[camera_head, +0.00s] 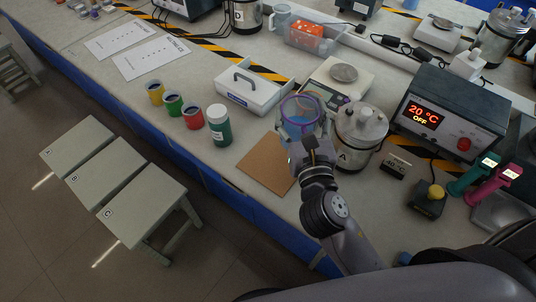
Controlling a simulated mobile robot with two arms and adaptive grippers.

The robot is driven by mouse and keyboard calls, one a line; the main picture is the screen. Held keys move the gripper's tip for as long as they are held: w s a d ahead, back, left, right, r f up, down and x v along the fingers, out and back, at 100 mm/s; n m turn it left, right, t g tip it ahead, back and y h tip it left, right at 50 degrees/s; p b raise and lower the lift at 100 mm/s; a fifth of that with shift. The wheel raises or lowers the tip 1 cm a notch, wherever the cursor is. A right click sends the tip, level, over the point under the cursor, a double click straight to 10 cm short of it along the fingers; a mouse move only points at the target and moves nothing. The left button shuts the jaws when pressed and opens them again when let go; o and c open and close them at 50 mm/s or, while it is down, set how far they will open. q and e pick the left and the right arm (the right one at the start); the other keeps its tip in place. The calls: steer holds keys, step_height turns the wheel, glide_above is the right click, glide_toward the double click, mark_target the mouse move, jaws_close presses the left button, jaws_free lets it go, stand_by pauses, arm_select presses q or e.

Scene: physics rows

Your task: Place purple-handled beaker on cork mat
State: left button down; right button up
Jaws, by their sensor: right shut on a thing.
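The purple-handled beaker (301,112) is a clear vessel with a purple rim and bluish contents. My right gripper (306,140) is shut on it at its near side. The beaker looks upright, just beyond the far right part of the cork mat. Whether its base is lifted or touches anything is hidden by the gripper. The cork mat (262,168) is a flat tan square near the bench's front edge, with its visible part bare. My right wrist covers the mat's right corner. My left gripper does not show.
A steel canister (361,135) marked A stands close right of my gripper. A scale (338,82) is behind the beaker, and a white caddy (251,90) is behind left. A green bottle (219,126) and red, green and yellow cups stand left of the mat. A heater unit (450,112) is at right.

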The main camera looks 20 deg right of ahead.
steer(key=w+a+r+p, duration=0.1)
steer(key=w+a+r, duration=0.2)
steer(key=w+r, duration=0.2)
step_height(320, 180, down, 20)
steer(key=b, duration=0.8)
steer(key=shift+a, duration=0.25)
steer(key=shift+f, duration=0.1)
steer(key=o, duration=1.8)
